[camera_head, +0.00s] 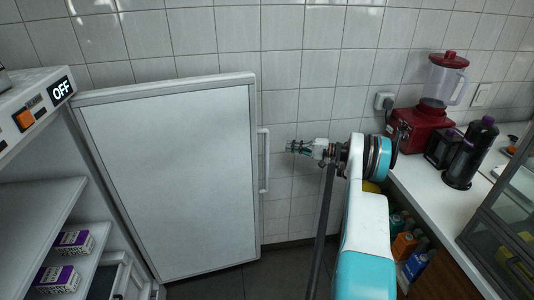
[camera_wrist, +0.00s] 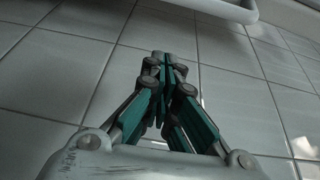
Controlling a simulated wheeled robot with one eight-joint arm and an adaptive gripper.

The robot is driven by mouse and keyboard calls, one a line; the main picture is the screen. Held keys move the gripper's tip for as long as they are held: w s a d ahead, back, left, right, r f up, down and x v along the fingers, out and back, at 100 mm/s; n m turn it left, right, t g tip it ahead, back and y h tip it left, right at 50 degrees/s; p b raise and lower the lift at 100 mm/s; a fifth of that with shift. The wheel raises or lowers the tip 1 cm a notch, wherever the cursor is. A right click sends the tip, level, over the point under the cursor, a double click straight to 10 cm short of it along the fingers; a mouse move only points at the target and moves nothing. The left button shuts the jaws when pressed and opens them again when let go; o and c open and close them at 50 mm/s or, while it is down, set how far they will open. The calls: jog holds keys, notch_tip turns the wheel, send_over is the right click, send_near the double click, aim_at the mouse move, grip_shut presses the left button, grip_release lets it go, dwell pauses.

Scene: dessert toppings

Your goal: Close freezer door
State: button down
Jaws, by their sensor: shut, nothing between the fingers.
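The freezer door (camera_head: 175,180) is a large white panel with a grey frame, swung wide open from the white freezer (camera_head: 50,200) at the left. Its vertical bar handle (camera_head: 264,160) is on the door's right edge. My gripper (camera_head: 290,147) is just to the right of the handle, pointing left towards it, and appears apart from it. In the wrist view my gripper (camera_wrist: 164,58) is shut with its green-sided fingers together and empty. A white bar, probably the handle (camera_wrist: 215,8), crosses the top of the wrist view.
Small purple-and-white boxes (camera_head: 68,241) sit on the freezer's shelves. At the right, a counter (camera_head: 440,200) holds a red blender (camera_head: 425,115) and dark bottles. A tiled wall (camera_head: 310,60) stands behind.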

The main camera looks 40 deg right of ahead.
jog(key=b+x, duration=0.1)
jog(key=x, duration=0.2)
jog(key=b+x, duration=0.1)
jog(key=x, duration=0.2)
jog(key=f+b+x, duration=0.1)
jog(key=x, duration=0.2)
jog(key=shift+a, duration=0.25)
jog(key=shift+s+a+r+b, duration=0.1)
jog(key=shift+s+a+b, duration=0.4)
jog(key=shift+s, duration=0.3)
jog(key=shift+s+a+r+b, duration=0.1)
jog(key=shift+s+a+b, duration=0.35)
jog(key=shift+s, duration=0.4)
jog(key=shift+s+a, duration=0.1)
